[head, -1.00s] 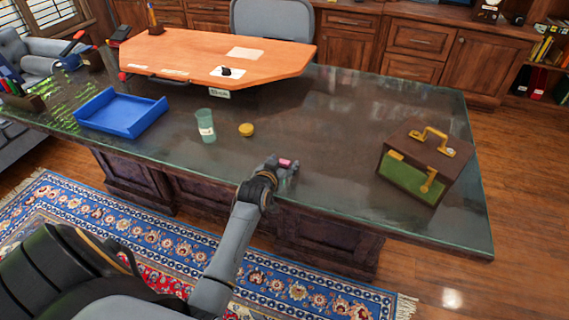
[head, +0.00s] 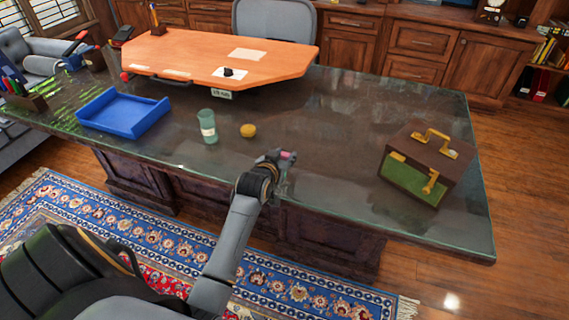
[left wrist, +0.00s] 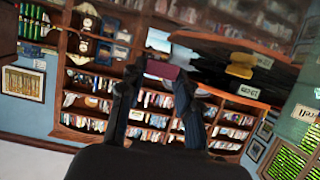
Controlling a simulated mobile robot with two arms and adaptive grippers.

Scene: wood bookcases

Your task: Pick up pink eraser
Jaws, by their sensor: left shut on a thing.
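The pink eraser (head: 288,155) is small and sits between the fingertips of my left gripper (head: 283,160), over the near edge of the dark glass-topped desk. In the left wrist view the eraser (left wrist: 161,69) shows as a dark pink block between the two black fingers of the left gripper (left wrist: 160,76). The fingers are shut on it, and behind it are bookshelves rather than the desk top. The eraser is partly covered by the fingers in the head view. My right gripper is not in view.
On the desk (head: 330,130) are a blue tray (head: 122,112), a greenish cup (head: 208,127), a round yellow object (head: 248,130) and a brown-and-green box (head: 425,165) with gold handles. An orange wooden board (head: 215,55) lies toward the back.

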